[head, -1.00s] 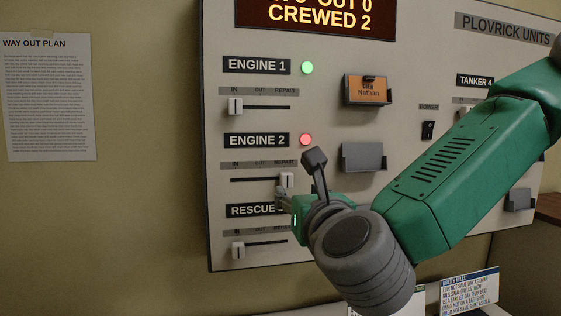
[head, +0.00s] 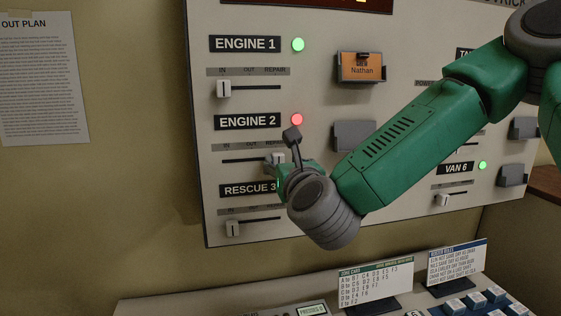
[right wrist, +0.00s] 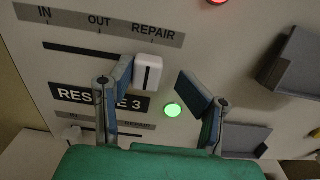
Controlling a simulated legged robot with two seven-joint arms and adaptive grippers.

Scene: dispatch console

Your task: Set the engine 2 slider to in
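The engine 2 slider's white knob (head: 277,158) stands at the right end of its slot, under REPAIR, beside a red lamp (head: 297,119). In the head view my right gripper (head: 283,164) is at this knob and partly hides it. In the right wrist view the knob (right wrist: 149,72) lies between the open fingers of my right gripper (right wrist: 157,82). It is close to the left finger, with a gap to the right finger; I cannot tell whether the left finger touches it. My left gripper is not in view.
The engine 1 slider (head: 224,89) is above, at IN, with a green lamp (head: 298,44). The rescue 3 slider (head: 232,229) is below, at IN. A grey holder (head: 354,135) juts out to the right. A desk with cards (head: 376,284) lies below.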

